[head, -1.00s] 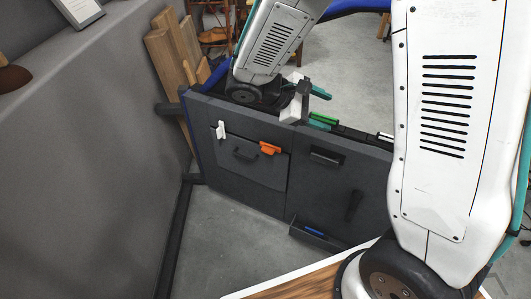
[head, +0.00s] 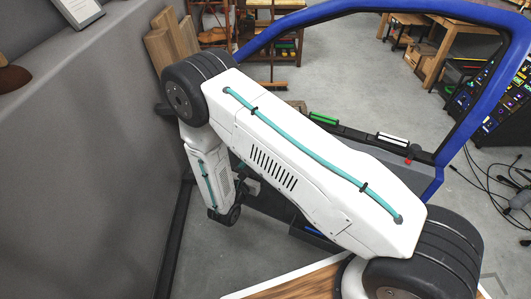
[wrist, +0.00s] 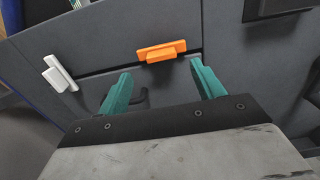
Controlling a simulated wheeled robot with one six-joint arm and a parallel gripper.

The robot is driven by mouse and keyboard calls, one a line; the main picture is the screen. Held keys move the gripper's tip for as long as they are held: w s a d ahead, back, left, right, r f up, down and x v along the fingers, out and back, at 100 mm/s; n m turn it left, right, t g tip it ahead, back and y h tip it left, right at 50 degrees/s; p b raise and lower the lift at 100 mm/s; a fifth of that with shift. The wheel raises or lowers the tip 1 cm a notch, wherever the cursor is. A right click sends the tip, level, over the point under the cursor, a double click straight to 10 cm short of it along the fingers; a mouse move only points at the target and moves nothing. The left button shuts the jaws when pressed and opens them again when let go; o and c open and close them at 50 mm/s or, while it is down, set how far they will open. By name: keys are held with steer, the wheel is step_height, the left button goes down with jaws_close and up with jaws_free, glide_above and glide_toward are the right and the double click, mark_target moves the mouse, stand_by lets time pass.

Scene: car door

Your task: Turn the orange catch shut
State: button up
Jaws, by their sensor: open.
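The orange catch (wrist: 161,52) shows in the wrist view as a short bar lying nearly level, tilted slightly, on the dark grey door panel, at the seam above a flap (wrist: 80,103). My gripper (wrist: 158,85) is open, with its two teal fingers spread apart below the catch. The catch appears between and beyond the fingertips, and nothing is held. I cannot tell the exact gap in depth. In the head view my arm hides the catch and most of the door panel.
A white catch (wrist: 60,74) sits on the panel to the left of the orange one. A dark handle on the flap is partly hidden behind the left finger. In the head view the blue window frame (head: 447,150) rises at the right, and a grey wall (head: 85,170) stands at the left.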

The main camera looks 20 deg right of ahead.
steer(key=x, duration=0.7)
steer(key=shift+d, duration=0.1)
steer(key=c, duration=1)
